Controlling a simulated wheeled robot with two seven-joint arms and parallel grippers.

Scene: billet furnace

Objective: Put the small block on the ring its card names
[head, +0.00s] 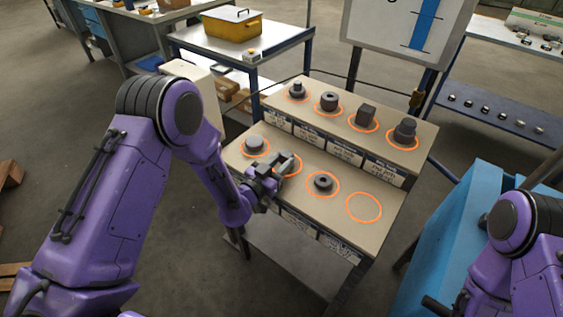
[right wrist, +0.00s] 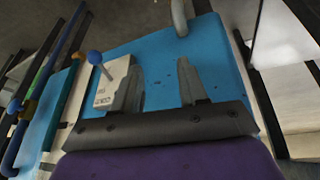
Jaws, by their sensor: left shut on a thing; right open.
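A stepped stand (head: 385,230) carries orange rings in two rows. My left gripper (head: 277,172) is at the second ring from the left in the front row, shut on a small grey block (head: 288,161). The block is over or on that ring; I cannot tell if it touches the shelf. The fourth front ring (head: 363,207) is empty. Cards (head: 384,172) hang below each row; their writing is too small to read, and some front cards are hidden by my left arm. My right gripper (right wrist: 163,87) is open and empty in the right wrist view.
A round part (head: 254,145) and a holed part (head: 323,182) stand on the neighbouring front rings. Several dark parts fill the back row, including a square block (head: 366,114). A blue surface (right wrist: 160,55) with a white box (right wrist: 115,85) lies before my right gripper.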

